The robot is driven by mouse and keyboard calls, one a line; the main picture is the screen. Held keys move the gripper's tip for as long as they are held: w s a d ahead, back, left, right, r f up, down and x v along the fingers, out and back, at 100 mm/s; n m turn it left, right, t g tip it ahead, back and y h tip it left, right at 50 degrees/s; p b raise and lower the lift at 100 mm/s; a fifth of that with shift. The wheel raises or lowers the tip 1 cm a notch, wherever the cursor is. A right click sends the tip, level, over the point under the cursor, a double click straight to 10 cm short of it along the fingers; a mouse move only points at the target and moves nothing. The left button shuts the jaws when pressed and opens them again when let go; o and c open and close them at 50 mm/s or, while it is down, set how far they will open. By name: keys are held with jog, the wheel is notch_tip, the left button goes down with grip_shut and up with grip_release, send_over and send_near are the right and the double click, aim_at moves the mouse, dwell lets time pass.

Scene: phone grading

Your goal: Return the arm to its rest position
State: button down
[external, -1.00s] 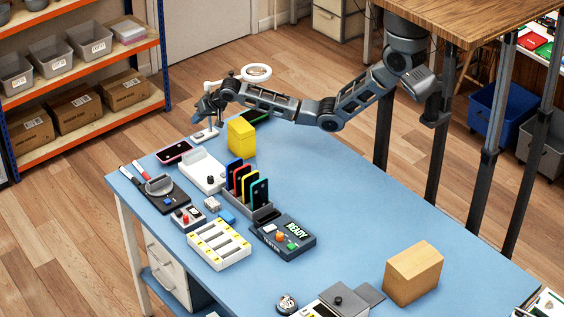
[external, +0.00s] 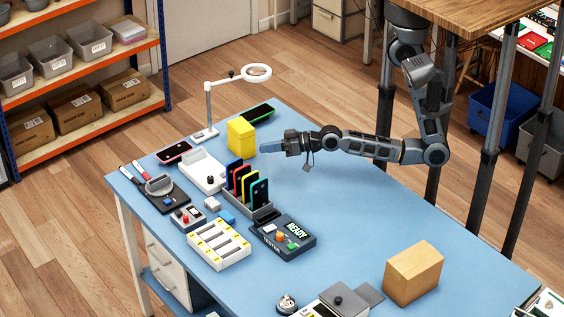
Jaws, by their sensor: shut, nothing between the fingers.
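My gripper (external: 272,149) hangs above the blue table (external: 340,210), just right of the yellow box (external: 241,135), with its fingers pointing left. It is shut and empty. My arm (external: 370,147) reaches in from the upper right, folded at the elbow over the table's far right edge. Whether the fingertips touch the yellow box cannot be told from this view.
A phone rack (external: 262,211) with several coloured phones stands front-left of my gripper. A ring magnifier lamp (external: 209,105) and a green-edged phone (external: 258,113) are behind. A tester (external: 283,238) and a cardboard box (external: 413,273) stand nearer. The table's right middle is clear.

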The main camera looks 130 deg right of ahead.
jog(key=s+a+f+n+t+y+b, duration=0.1)
jog(key=s+a+f+n+y, duration=0.1)
jog(key=s+a, duration=0.5)
jog(key=s+a+f+n+t+y+b, duration=0.1)
jog(key=s+a+f+n+y, duration=0.15)
jog(key=a, duration=0.95)
jog(key=s+a+r+n+y, duration=0.2)
jog(key=s+a+n, duration=0.1)
jog(key=s, duration=0.3)
jog(key=s+a+r+n+y+b, duration=0.1)
jog(key=s+a+r+n+y, duration=0.1)
jog(key=s, duration=0.5)
jog(key=shift+a+r+n+y, duration=0.4)
jog(key=shift+a+n+y, duration=0.05)
jog(key=shift+a+y, duration=0.3)
